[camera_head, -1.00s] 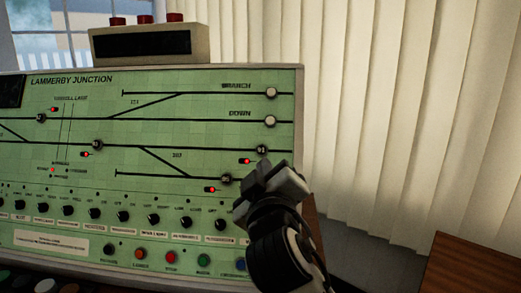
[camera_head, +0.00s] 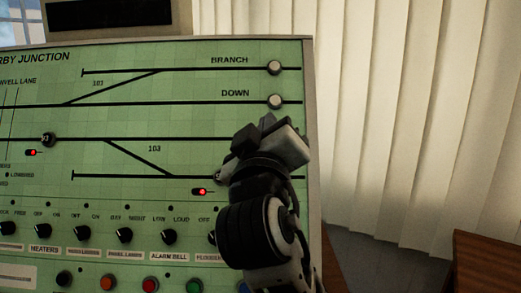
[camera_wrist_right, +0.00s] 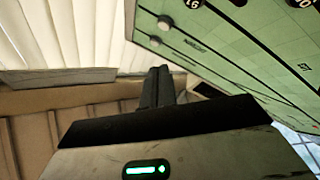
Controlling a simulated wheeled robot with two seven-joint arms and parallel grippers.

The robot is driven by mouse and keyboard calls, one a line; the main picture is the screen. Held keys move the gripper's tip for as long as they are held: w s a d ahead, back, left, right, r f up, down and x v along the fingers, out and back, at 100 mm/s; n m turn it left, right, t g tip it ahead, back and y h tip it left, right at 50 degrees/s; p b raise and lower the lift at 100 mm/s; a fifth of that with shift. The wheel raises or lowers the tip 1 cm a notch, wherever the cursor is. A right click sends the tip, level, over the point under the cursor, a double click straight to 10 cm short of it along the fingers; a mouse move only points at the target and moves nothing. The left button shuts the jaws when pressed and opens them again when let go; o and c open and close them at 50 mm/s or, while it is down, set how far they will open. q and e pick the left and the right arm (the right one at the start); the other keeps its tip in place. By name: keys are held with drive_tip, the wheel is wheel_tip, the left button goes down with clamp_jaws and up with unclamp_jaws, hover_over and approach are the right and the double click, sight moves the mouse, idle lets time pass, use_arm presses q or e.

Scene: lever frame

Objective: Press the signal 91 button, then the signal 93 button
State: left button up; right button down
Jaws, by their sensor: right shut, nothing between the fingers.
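The green signal panel (camera_head: 200,85) faces me. A dark round button that appears to read 93 (camera_head: 48,140) sits on a black track line at the left in the head view, above a lit red lamp (camera_head: 32,152). My right gripper (camera_head: 268,132) is shut and empty, in front of the panel's right part. It hides the button at the right end of that line in the head view. In the right wrist view a button at the top edge (camera_wrist_right: 193,4) seems to read 91 upside down. The shut fingers (camera_wrist_right: 157,74) appear apart from it. My left gripper is not in view.
Two pale round knobs (camera_head: 275,68) (camera_head: 275,102) end the BRANCH and DOWN lines. A lower button (camera_head: 218,177) is partly behind my right arm. Rotary switches (camera_head: 125,236) and coloured buttons (camera_head: 150,284) line the panel's bottom. Pale blinds (camera_head: 400,110) and a wooden surface (camera_head: 485,265) are at right.

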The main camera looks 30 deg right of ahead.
use_arm(q)
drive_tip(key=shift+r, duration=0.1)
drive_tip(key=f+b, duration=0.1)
drive_tip(key=b, duration=0.3)
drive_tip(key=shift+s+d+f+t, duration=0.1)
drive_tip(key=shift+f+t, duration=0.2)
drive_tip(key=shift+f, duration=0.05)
use_arm(e)
drive_tip(key=w+d+f, duration=0.4)
drive_tip(key=w, duration=0.2)
drive_tip(key=shift+w, duration=0.25)
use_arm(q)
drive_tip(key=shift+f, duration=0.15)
use_arm(e)
drive_tip(key=shift+d, duration=0.1)
idle(0.5)
idle(0.8)
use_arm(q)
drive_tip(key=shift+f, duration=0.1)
use_arm(e)
drive_tip(key=shift+w+f, duration=0.1)
